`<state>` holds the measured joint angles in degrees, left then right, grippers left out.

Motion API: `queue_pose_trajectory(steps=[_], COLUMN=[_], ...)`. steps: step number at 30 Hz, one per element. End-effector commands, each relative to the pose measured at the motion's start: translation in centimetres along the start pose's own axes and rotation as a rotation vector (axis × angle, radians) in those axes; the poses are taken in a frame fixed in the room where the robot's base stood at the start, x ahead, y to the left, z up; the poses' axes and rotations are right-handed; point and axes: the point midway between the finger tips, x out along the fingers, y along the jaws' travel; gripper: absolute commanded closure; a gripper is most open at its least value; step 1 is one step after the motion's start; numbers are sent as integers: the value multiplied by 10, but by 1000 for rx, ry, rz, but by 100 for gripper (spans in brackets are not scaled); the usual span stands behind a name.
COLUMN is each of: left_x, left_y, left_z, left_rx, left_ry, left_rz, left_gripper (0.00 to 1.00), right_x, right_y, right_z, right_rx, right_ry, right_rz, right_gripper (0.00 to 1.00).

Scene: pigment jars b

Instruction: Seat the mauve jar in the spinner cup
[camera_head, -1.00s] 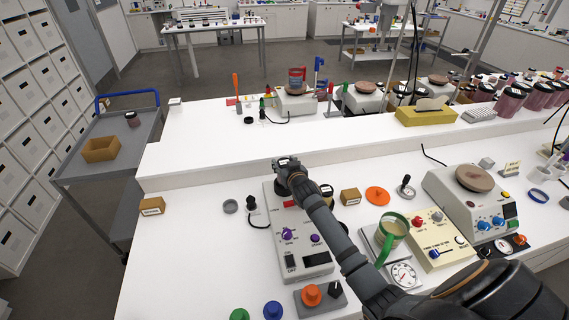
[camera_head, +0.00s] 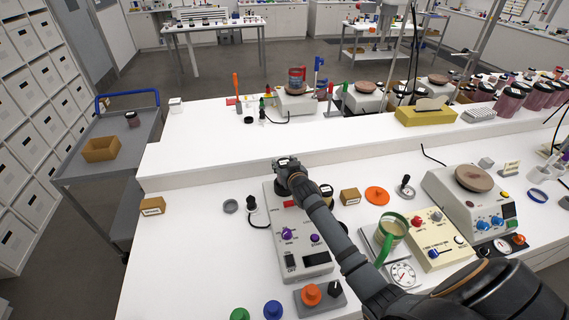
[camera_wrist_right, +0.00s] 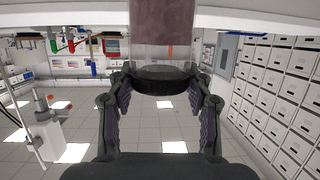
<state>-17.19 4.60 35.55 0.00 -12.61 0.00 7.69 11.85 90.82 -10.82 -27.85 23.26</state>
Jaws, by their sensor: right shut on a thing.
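The mauve jar (camera_wrist_right: 162,30) shows in the right wrist view as a dusky, translucent body with a dark lid (camera_wrist_right: 160,79). That view is upside down, so the body lies below the lid. My right gripper (camera_wrist_right: 160,84) is shut on the lid, a finger on each side. In the head view my right gripper (camera_head: 287,165) is over the far end of the grey spinner box (camera_head: 305,262) and hides the jar. The spinner cup is hidden or cannot be made out, so I cannot tell whether the jar is in it. My left gripper is not in view.
A black-rimmed round item (camera_head: 326,190) stands close to my right wrist. A small brown block (camera_head: 350,196) and an orange disc (camera_head: 377,195) lie to the right. A raised white shelf edge (camera_head: 230,173) runs behind.

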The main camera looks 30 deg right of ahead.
Motion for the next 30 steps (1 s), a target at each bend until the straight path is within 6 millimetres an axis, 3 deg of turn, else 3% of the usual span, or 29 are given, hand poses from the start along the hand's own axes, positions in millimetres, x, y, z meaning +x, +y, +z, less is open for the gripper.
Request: queue_pose_trajectory(steps=[30], left_x=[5], left_y=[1], left_z=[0], left_rx=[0], left_ry=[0], left_rz=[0], left_gripper=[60], right_x=[3], right_y=[0], right_z=[9], right_rx=[-4], right_ry=[2], right_rz=[-3], right_gripper=[100])
